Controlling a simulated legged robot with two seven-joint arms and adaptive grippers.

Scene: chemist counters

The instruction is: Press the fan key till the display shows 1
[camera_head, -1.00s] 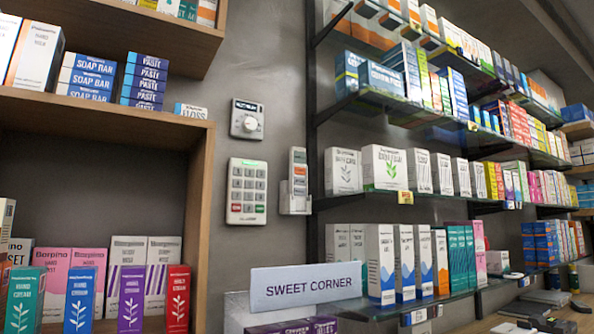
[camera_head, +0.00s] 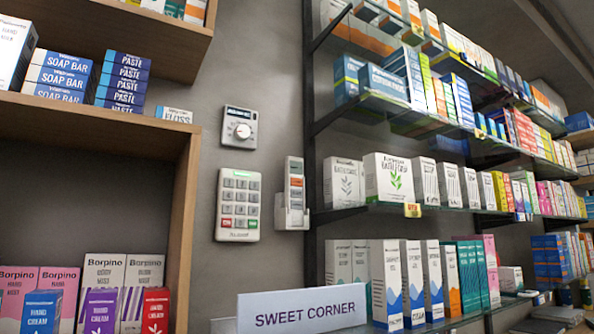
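Three devices are on the grey wall between the shelves. The key labels and display digits are too small to read, so I cannot tell which key is the fan key. Neither gripper is in view.
A wooden shelf unit (camera_head: 185,225) with boxes stands at left. Glass shelves (camera_head: 440,208) full of boxes run along the right. A "SWEET CORNER" sign (camera_head: 302,306) stands low in front. The wall around the devices is bare.

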